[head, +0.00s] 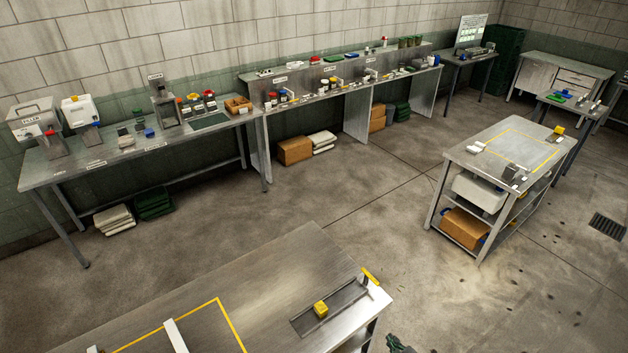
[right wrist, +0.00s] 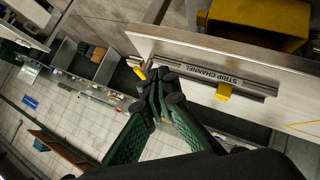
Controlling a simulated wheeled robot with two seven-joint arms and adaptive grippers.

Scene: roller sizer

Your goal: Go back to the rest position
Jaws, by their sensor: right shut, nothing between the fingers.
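My right gripper (head: 398,345) shows only in part at the bottom edge of the head view, low and just right of the near metal table (head: 255,262). In the right wrist view, the dark fingers of my right gripper (right wrist: 156,82) come together at their tips, with nothing held. Green pads line the fingers. The near table bears a recessed strip channel (head: 345,298) with a small yellow block (head: 320,309) in it. The strip channel (right wrist: 245,83) and the block (right wrist: 223,91) also show in the right wrist view, apart from the fingers. My left gripper is not seen.
A yellow piece (head: 371,276) sits at the near table's right corner. A shelved metal cart (head: 470,150) stands at the right. Long benches (head: 90,165) with bottles and devices line the back wall. Open floor (head: 340,205) lies between them.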

